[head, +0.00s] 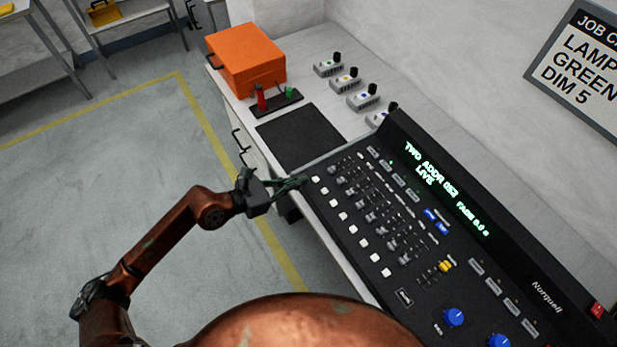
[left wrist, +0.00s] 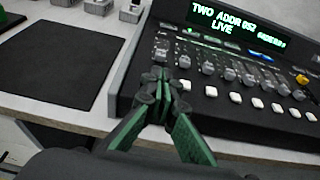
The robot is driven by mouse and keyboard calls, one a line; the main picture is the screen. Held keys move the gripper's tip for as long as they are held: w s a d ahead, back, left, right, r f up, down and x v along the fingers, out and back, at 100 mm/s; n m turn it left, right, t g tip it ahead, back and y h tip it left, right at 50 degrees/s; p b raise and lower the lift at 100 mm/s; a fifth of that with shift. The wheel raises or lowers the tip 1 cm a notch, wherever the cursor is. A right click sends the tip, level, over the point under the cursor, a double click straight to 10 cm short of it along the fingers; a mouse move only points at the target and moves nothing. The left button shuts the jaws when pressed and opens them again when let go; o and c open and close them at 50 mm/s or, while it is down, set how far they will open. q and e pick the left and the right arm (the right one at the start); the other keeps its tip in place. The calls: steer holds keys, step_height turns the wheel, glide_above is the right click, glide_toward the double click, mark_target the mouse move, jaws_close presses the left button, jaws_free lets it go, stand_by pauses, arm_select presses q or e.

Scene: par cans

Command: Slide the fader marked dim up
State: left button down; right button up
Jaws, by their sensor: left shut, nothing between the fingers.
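The black lighting console (head: 418,170) has a row of grey fader caps (head: 370,217), which also shows in the left wrist view (left wrist: 208,67). The labels are too small to read, so I cannot tell which fader is marked dim. My left gripper (head: 302,181) is shut and empty at the console's left end, close to the leftmost faders. In the left wrist view its green-padded fingertips (left wrist: 161,76) meet in front of the leftmost fader area and partly hide it. I cannot tell whether they touch a cap. My right gripper is not in view.
The console display (head: 433,178) reads "TWO ADDR 052 LIVE". White buttons (head: 338,216) line the front edge; blue knobs (head: 454,317) sit at right. A dark mat (head: 300,137), small lamp units (head: 346,79) and an orange case (head: 246,58) share the bench. A job card (head: 585,70) reads "LAMP GREEN DIM 5".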

mark_target(329, 170)
arm_select(q)
steer(key=b+x, duration=0.1)
steer(key=x, duration=0.6)
steer(key=shift+w+d, duration=0.15)
steer(key=shift+d, duration=0.1)
